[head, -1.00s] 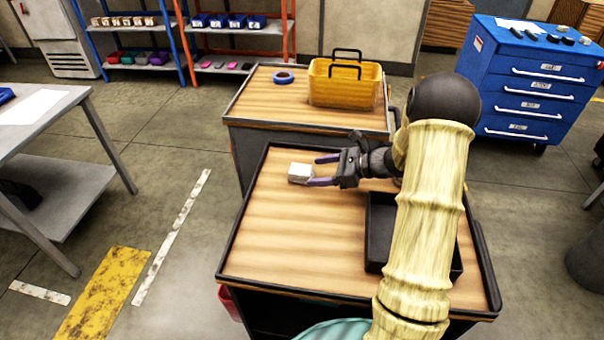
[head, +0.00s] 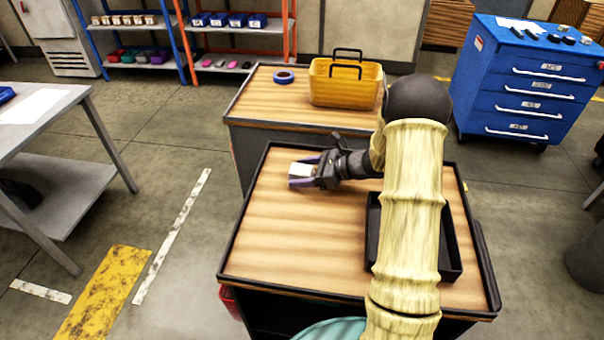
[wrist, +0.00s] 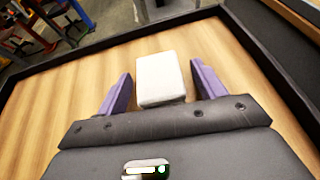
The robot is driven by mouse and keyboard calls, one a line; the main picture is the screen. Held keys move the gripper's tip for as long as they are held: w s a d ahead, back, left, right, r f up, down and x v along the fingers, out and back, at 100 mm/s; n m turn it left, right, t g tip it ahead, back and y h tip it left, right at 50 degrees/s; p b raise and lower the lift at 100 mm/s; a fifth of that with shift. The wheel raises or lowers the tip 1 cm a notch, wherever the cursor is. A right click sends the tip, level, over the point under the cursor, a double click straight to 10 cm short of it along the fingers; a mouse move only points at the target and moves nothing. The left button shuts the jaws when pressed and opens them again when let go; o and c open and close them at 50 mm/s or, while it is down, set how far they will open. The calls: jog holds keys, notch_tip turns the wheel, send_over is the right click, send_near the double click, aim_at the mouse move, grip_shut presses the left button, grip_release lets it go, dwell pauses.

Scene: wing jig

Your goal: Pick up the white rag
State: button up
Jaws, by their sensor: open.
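The white rag (head: 301,170) is a small white block shape on the wooden top of the near cart (head: 290,230), close to its far left corner. My gripper (head: 301,172) is low over the cart top with its purple fingers on either side of the rag. In the wrist view the rag (wrist: 161,80) lies between the two open fingers of my gripper (wrist: 160,92).
A black tray (head: 452,250) sits on the right of the near cart, partly behind my arm. The cart has a raised dark rim. A second cart behind holds a yellow toolbox (head: 345,90) and a blue tape roll (head: 284,77). The cart's front left is clear.

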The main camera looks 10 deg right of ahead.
aim_at(303, 169)
jog(key=shift+c, duration=0.4)
jog(key=c, duration=1)
notch_tip(303, 169, up, 18)
jog(key=shift+p, duration=0.55)
